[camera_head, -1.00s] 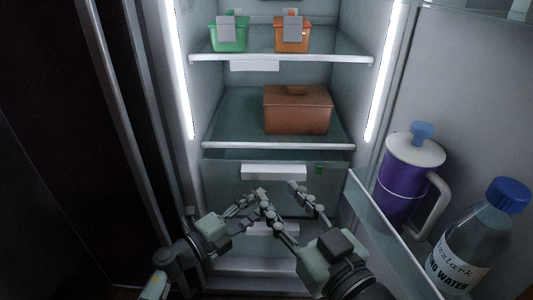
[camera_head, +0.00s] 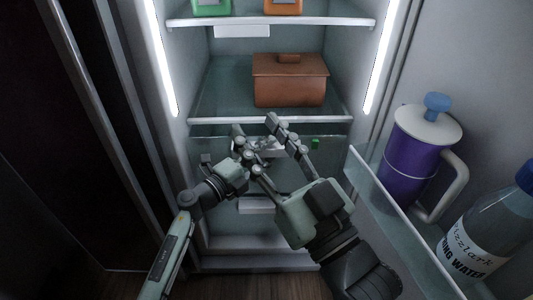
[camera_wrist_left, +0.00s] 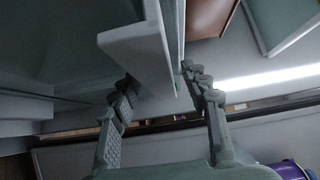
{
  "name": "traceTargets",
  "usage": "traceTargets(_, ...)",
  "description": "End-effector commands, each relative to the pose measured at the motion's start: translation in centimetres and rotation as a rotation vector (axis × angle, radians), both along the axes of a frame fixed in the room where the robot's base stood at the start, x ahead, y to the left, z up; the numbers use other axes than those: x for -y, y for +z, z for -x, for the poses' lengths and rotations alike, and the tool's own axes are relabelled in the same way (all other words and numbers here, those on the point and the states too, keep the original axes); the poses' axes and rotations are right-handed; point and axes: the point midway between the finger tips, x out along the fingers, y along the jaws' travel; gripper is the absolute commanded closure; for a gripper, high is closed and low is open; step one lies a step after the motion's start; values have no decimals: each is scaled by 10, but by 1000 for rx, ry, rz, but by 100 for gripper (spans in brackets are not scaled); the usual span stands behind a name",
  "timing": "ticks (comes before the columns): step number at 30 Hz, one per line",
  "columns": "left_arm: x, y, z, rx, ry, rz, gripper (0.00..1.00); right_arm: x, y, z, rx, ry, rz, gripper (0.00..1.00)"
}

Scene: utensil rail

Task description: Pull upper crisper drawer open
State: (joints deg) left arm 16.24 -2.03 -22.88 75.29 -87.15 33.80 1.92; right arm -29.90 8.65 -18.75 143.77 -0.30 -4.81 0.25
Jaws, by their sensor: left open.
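The upper crisper drawer (camera_head: 328,165) has a clear front and sits below the lower glass shelf; it looks shut. Its white handle (camera_head: 272,153) is mostly hidden behind my grippers in the head view. My left gripper (camera_head: 248,150) is open at the handle. In the left wrist view its fingers (camera_wrist_left: 158,78) are spread, with the pale handle (camera_wrist_left: 138,45) between and just beyond the tips; I cannot tell whether they touch. My right gripper (camera_head: 257,134) has its fingers spread in front of the same drawer, overlapping the left one in view, and looks empty.
A lower white handle (camera_head: 257,204) lies beneath. A brown lidded box (camera_head: 290,80) sits on the shelf above. At right, the door bin (camera_head: 385,205) holds a purple jug (camera_head: 408,165) and a water bottle (camera_head: 485,235), close to my right arm.

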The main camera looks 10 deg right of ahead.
Motion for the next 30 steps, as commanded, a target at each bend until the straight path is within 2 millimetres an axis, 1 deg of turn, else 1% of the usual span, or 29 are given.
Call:
traceTargets(5, 0, 0, 0, 0, 0, 0, 54, 0, 1, 0, 2, 0, -2, 60)
traceTargets(6, 0, 0, 0, 0, 0, 0, 55, 0, 1, 0, 2, 0, -2, 60)
traceTargets(17, 0, 0, 0, -1, 0, -1, 100, 0, 1, 0, 1, 0, 0, 60)
traceTargets(28, -1, -1, 1, -2, 0, -1, 100, 0, 0, 0, -5, 0, 2, 60)
traceTargets(30, -1, -1, 3, -2, 0, -2, 100, 1, -5, -3, -32, -4, 17, 60)
